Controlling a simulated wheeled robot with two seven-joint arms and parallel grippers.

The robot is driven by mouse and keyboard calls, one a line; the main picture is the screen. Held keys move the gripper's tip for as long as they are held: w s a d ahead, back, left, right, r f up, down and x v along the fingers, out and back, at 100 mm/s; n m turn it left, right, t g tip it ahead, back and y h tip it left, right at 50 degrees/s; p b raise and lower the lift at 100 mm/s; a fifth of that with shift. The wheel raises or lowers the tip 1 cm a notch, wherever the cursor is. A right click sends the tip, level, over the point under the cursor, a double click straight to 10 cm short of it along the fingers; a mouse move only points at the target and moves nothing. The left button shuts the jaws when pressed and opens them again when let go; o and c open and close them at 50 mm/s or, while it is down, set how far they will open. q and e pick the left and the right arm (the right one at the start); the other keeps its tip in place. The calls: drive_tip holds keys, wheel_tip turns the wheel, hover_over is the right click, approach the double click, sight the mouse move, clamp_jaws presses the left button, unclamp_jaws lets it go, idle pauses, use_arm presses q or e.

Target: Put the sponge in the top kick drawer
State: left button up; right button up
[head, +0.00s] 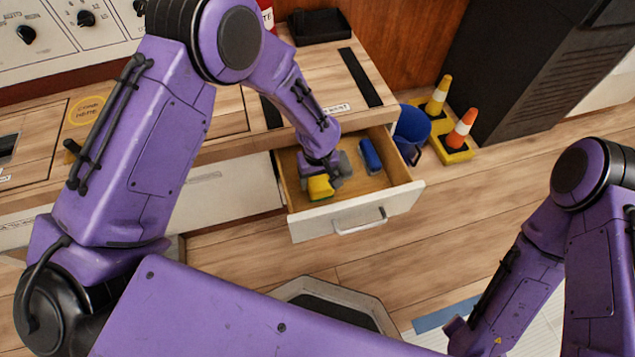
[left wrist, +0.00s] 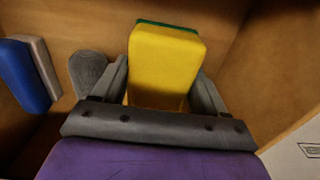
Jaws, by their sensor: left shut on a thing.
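The sponge (head: 320,187) is yellow, with a green layer on its far face in the left wrist view (left wrist: 166,62). My left gripper (head: 328,172) is shut on it, with a grey finger on each side (left wrist: 160,95). Gripper and sponge are inside the open kick drawer (head: 375,208), within its wooden walls. I cannot tell whether the sponge touches the drawer floor. My right arm is at the right of the head view, but its gripper is not in view.
A blue block-like item (head: 370,155) lies in the drawer, with a pale layer in the wrist view (left wrist: 22,75). A rounded grey item (left wrist: 88,72) is beside the sponge. A blue bucket (head: 412,130) and two cones (head: 462,128) stand right of the drawer.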

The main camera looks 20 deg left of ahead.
sight(318, 177)
use_arm(q)
drive_tip(key=shift+f, duration=0.75)
drive_tip(key=shift+r, duration=0.2)
drive_tip(key=o, duration=1)
drive_tip(key=shift+f, duration=0.15)
use_arm(e)
drive_tip(key=shift+f, duration=0.25)
use_arm(q)
wheel_tip(318, 177, up, 12)
drive_tip(key=p, duration=0.5)
drive_tip(key=shift+p, duration=0.4)
use_arm(e)
wheel_tip(318, 177, up, 6)
drive_tip(key=shift+w+d+f, duration=0.1)
drive_tip(key=shift+f, duration=0.1)
